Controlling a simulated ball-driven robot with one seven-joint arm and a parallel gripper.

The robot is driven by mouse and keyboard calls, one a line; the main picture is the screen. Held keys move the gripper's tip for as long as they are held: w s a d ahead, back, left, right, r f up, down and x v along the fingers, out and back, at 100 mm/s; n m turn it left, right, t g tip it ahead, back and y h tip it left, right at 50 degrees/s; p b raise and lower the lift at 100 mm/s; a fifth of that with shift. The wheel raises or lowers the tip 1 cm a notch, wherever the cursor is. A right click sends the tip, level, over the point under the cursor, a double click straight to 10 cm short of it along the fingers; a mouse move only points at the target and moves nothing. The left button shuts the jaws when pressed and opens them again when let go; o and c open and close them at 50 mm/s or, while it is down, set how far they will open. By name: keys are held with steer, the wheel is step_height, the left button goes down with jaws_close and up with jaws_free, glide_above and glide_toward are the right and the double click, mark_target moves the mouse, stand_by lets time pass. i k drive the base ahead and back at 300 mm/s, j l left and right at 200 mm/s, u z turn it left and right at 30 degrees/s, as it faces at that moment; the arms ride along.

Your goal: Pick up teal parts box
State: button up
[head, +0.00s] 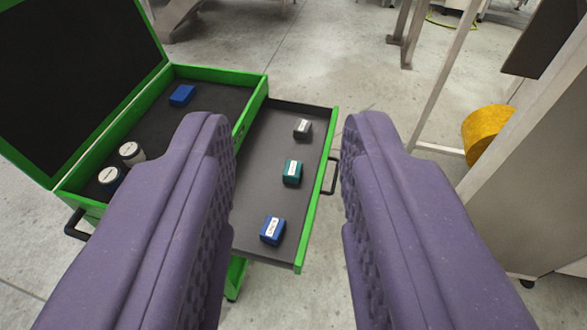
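The teal parts box (292,171) is a small box with a white label on top. It lies in the pulled-out drawer (262,187) of a green cabinet, between a dark grey box and a blue box. My gripper (288,135) is open, with two purple padded fingers spread wide. In the picture the teal box lies between the fingers, with nothing held. The drawer's left part is hidden behind the left finger.
A dark grey box (302,128) and a blue box (272,230) share the drawer. The cabinet's top tray (210,75) holds another blue box (182,95) and two round containers (131,152). A yellow roll (485,131) and metal frame stand right.

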mark_target(292, 174)
steer(key=i+l+u, duration=0.1)
steer(key=u, duration=0.75)
steer(key=i+l+u, duration=0.45)
steer(key=l, duration=0.2)
steer(key=l+u, duration=0.2)
steer(key=i+l+u, duration=0.1)
steer(key=l+u, duration=0.15)
steer(key=l, duration=0.25)
steer(key=i+l, duration=0.1)
steer(key=l, duration=0.35)
steer(key=i+l, duration=0.1)
steer(key=l, duration=0.8)
steer(key=i+l+u, duration=0.1)
steer(key=l, duration=0.35)
steer(key=i, duration=0.05)
